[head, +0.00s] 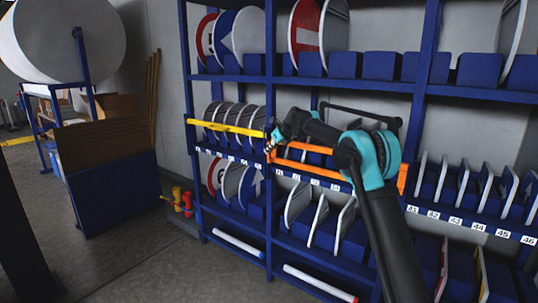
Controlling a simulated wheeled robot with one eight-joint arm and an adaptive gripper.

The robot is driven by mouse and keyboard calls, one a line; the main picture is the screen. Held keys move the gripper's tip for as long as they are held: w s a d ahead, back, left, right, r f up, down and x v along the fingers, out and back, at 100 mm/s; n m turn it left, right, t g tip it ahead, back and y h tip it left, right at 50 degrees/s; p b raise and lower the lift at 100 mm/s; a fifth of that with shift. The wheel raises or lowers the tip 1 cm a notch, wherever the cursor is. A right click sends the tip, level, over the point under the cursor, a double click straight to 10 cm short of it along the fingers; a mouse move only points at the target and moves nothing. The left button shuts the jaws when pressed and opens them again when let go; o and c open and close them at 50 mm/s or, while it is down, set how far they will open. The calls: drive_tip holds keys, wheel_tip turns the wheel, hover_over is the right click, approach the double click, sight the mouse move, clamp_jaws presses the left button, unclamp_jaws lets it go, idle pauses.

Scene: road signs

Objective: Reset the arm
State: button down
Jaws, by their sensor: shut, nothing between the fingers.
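My arm reaches up from the lower right of the head view, in front of the blue sign rack (265,190). Its teal and black joints hide part of the middle shelves. My gripper (270,148) is small in the picture and is at the far left end of the arm. It is shut and empty, in front of the rack near the right end of a yellow bar (228,128) and the left end of an orange frame (318,166).
Round signs stand in blue slots, including a red and white one (305,35). Numbered labels (470,225) run along a shelf edge. A blue cardboard bin (110,190) and a large white roll (65,40) stand left. Floor at front left (130,260) is clear.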

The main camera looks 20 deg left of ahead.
drive_tip(key=s+d+f+n+h, duration=0.15)
drive_tip(key=s+d+n, duration=0.35)
drive_tip(key=d, duration=0.5)
drive_tip(key=s+d+f+n+h, duration=0.1)
drive_tip(key=s+d+f+n, duration=0.15)
drive_tip(key=s+d, duration=0.65)
drive_tip(key=s+d+f+n+h, duration=0.1)
drive_tip(key=s+d+n, duration=0.4)
drive_tip(key=d, duration=0.6)
drive_tip(key=s+d+f+n+h, duration=0.1)
drive_tip(key=s+d+f+n, duration=0.3)
drive_tip(key=s, duration=0.7)
drive_tip(key=s+d+f+n+h, duration=0.1)
drive_tip(key=s+d+f+n, duration=0.3)
drive_tip(key=s+d+f, duration=0.4)
drive_tip(key=s+d+f+n+h, duration=0.2)
drive_tip(key=s+d, duration=0.6)
drive_tip(key=s, duration=0.8)
wheel_tip(320, 180, down, 4)
drive_tip(key=shift+d+r+n+g, duration=0.15)
drive_tip(key=shift+n+g, duration=0.15)
drive_tip(key=shift+n, duration=0.75)
